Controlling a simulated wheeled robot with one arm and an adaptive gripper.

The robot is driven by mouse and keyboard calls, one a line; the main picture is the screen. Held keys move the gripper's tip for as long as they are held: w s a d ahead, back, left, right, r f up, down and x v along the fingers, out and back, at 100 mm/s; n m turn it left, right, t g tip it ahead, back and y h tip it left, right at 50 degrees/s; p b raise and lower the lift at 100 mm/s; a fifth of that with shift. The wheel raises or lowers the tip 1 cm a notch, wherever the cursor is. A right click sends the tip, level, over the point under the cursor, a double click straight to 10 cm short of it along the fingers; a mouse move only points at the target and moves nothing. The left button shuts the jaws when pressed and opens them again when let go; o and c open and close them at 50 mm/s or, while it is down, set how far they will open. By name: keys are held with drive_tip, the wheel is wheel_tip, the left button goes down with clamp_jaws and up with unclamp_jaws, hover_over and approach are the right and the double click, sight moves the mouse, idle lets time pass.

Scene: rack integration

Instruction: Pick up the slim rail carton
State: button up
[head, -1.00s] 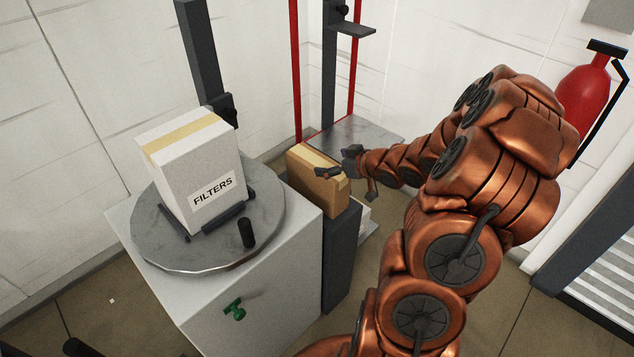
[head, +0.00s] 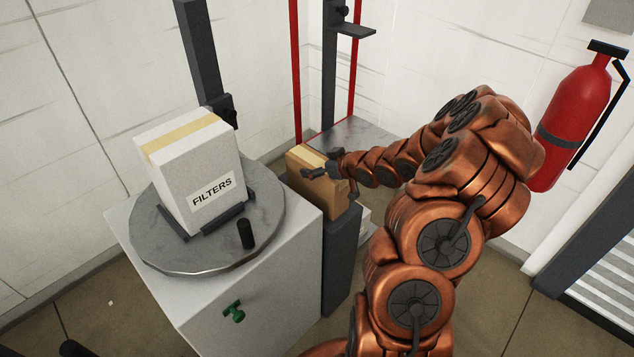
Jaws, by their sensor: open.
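A slim brown carton (head: 309,190) with a pale tape strip on top stands on a dark post beside the grey cabinet, in the middle of the head view. I take it for the rail carton; no label on it can be read. My gripper (head: 325,172) is open at the carton's upper right end, its dark fingers over the top and near side. Whether they touch the carton I cannot tell. My wrist and fingers hide part of the carton's right end.
A white FILTERS box (head: 195,175) stands on a round turntable (head: 165,250) with a black knob, on the grey cabinet (head: 270,300). A red-posted frame with a metal plate (head: 365,132) stands behind. A fire extinguisher (head: 572,125) hangs at the right.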

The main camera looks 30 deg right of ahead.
drive_tip(key=c, duration=1.8)
drive_tip(key=shift+o, duration=0.2)
